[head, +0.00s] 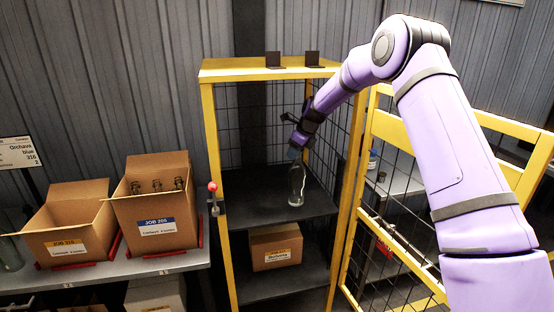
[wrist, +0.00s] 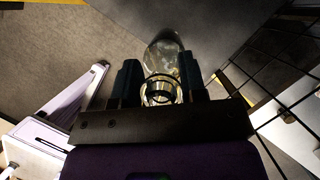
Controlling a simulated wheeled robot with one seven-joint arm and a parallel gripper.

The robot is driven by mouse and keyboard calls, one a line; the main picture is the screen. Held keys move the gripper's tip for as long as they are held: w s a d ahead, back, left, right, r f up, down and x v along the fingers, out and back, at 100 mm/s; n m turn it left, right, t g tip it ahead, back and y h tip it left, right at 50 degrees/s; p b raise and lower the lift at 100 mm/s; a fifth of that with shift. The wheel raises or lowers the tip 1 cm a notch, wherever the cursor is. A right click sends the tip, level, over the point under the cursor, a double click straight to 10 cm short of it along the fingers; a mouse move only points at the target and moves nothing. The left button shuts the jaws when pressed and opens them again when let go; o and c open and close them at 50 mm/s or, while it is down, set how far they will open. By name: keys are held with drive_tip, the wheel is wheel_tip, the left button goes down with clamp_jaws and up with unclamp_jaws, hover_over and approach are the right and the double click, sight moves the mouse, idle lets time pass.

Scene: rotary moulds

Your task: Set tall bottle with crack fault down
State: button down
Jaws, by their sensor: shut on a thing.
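A tall clear glass bottle (head: 296,185) stands upright at the dark upper shelf (head: 262,211) of the yellow-framed cage, near the shelf's right part. Its base looks to be at the shelf surface; I cannot tell for sure whether it touches. My gripper (head: 298,142) is shut on the bottle's neck from above. In the wrist view my two dark fingers (wrist: 160,88) stand on either side of the neck, and the bottle's body (wrist: 165,58) shows beyond them. No crack can be made out at this size.
The yellow cage frame (head: 210,150) surrounds the shelf, with its mesh door (head: 400,255) open at right. A labelled carton (head: 276,248) sits on the lower shelf. Two open cartons, JOB 316 (head: 68,235) and JOB 205 (head: 157,215), stand on the left bench. The shelf left of the bottle is clear.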

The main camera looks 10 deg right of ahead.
drive_tip(key=w+a+f, duration=0.4)
drive_tip(key=w+a, duration=0.1)
drive_tip(key=w, duration=0.1)
drive_tip(key=shift+w+a, duration=0.15)
drive_tip(key=shift+w, duration=0.1)
drive_tip(key=shift+f, duration=0.25)
drive_tip(key=c, duration=0.7)
unclamp_jaws()
